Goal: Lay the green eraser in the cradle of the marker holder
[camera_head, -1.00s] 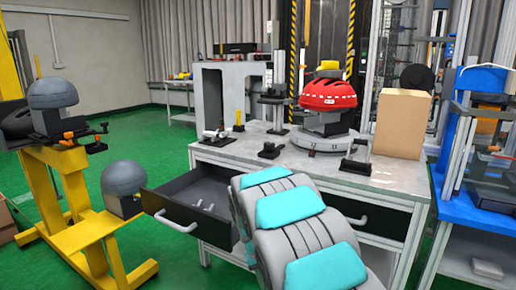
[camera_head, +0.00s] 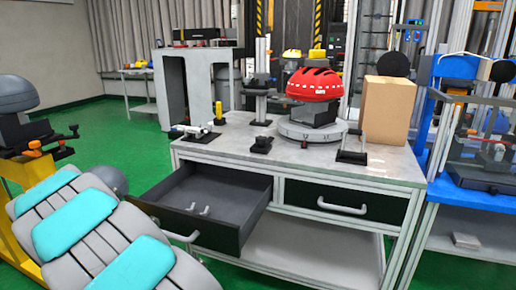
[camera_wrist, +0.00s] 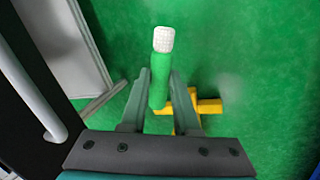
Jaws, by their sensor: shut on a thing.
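In the wrist view my gripper (camera_wrist: 160,88) is shut on a green stick-like piece with a white textured end, which I take as the green eraser (camera_wrist: 159,78). It is held over the green floor, with a yellow stand foot below. My gripper is outside the head view. I cannot surely tell which fixture is the marker holder; a small fixture with a white, rod-like part (camera_head: 192,132) lies at the table's left front. Near it stand an upright yellow piece (camera_head: 219,114) and a small black block with a post (camera_head: 262,144).
The grey worktable (camera_head: 375,168) has an open left drawer (camera_head: 245,222) sticking out. A red helmet (camera_head: 310,84) sits on a round base, with a cardboard box (camera_head: 385,110) to its right. A yellow stand (camera_head: 22,172) is at far left. Bare tabletop shows at the front.

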